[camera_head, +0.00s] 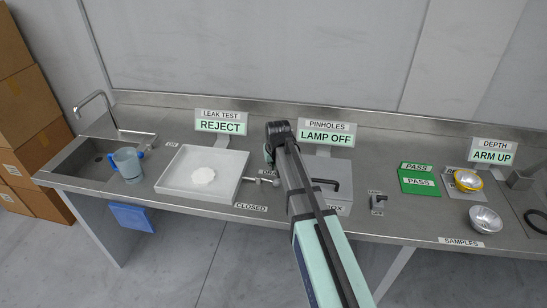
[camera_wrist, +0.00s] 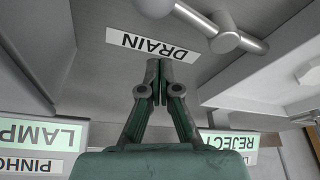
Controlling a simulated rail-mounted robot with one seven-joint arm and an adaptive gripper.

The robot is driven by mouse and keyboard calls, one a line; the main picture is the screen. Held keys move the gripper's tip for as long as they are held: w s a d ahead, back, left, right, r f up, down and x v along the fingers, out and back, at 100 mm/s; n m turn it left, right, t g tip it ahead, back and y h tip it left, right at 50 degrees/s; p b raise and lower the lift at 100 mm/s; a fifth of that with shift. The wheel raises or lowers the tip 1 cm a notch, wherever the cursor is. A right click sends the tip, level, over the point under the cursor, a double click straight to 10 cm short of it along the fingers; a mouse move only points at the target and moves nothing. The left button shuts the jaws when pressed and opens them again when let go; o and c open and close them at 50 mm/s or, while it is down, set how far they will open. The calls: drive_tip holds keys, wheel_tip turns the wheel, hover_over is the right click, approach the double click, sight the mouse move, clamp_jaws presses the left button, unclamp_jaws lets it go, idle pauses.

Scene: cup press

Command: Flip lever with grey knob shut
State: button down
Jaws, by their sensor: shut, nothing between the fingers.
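The drain valve lever (camera_head: 264,181) sticks out from the right side of the white tray (camera_head: 172,188), with a light knob near its right end. In the wrist view the metal lever (camera_wrist: 235,38) runs across the upper right, and a rounded grey knob (camera_wrist: 155,6) is cut off by the top edge. My gripper (camera_wrist: 158,72) is shut and empty, its fingertips over the counter beside the DRAIN label (camera_wrist: 152,43), apart from the lever. In the head view my arm hides most of the gripper and part of the DRAIN label. A CLOSED label (camera_head: 251,207) lies in front of the lever.
REJECT (camera_head: 220,126) and LAMP OFF (camera_head: 326,137) signs stand behind. A blue jug (camera_head: 128,166) stands left of the tray. A small lamp switch (camera_head: 377,204) is further right.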

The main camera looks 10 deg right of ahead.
sight(268, 180)
drive_tip(key=s+p, duration=0.1)
drive_tip(key=s, duration=0.2)
drive_tip(key=shift+s+d+f, duration=0.1)
drive_tip(key=shift+s+f, duration=0.2)
drive_tip(key=shift+s, duration=0.2)
drive_tip(key=shift+d, duration=0.1)
